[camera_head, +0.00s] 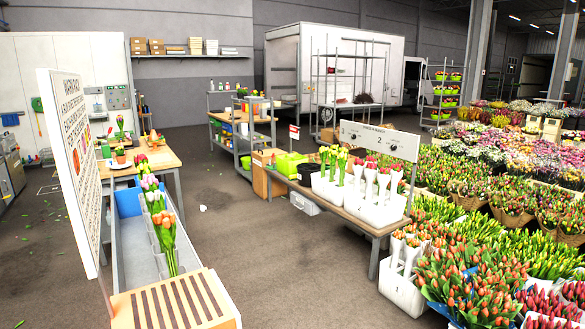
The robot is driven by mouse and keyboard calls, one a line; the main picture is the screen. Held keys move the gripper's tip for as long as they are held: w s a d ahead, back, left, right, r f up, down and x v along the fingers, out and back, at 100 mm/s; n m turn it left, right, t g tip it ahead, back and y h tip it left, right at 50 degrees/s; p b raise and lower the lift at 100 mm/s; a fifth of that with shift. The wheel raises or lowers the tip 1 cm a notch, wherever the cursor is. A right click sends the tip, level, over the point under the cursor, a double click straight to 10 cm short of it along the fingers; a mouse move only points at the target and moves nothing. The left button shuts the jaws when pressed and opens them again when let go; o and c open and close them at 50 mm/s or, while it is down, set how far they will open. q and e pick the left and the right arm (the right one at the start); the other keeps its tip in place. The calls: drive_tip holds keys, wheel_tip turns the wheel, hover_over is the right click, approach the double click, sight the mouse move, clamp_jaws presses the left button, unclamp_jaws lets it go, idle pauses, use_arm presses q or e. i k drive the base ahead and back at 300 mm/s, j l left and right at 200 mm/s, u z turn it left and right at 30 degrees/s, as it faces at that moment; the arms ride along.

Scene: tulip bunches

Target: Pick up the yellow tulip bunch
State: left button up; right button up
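A yellow-green tulip bunch (342,158) in a white wrap stands in the white containers on the wooden bench right of centre. Close to its left stand one or two more bunches (324,155) whose colours are hard to tell at this size. To its right stand several white-wrapped bunches with red or pink heads (371,168). Neither of my grippers is in view, so what they hold cannot be seen.
A grey sign board (380,140) rises behind the wooden bench (375,228). At left, a trough (138,240) holds several bunches beside a wooden slatted rack (175,305) and a tall white board (72,150). Crowded flower buckets fill the right. Floor (270,260) between is mostly clear.

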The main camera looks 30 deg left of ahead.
sight(324, 151)
drive_tip(key=z, duration=0.2)
drive_tip(key=i, duration=1.15)
drive_tip(key=i+u, duration=0.75)
drive_tip(key=i+l+u, duration=0.35)
drive_tip(key=i, duration=0.15)
drive_tip(key=i+j+u, duration=0.2)
drive_tip(key=i+u, duration=0.15)
drive_tip(key=i, duration=0.15)
drive_tip(key=i+j+u, duration=0.1)
drive_tip(key=i+u, duration=0.25)
drive_tip(key=i+l+u, duration=0.1)
drive_tip(key=i+u, duration=0.25)
drive_tip(key=i, duration=0.25)
drive_tip(key=i+l+z, duration=0.1)
drive_tip(key=i+z, duration=0.15)
drive_tip(key=i, duration=0.5)
drive_tip(key=i+z, duration=0.25)
drive_tip(key=i, duration=0.55)
drive_tip(key=i+j+z, duration=0.2)
drive_tip(key=i, duration=0.55)
drive_tip(key=i+z, duration=0.25)
drive_tip(key=i+j+z, duration=0.2)
drive_tip(key=i, duration=0.2)
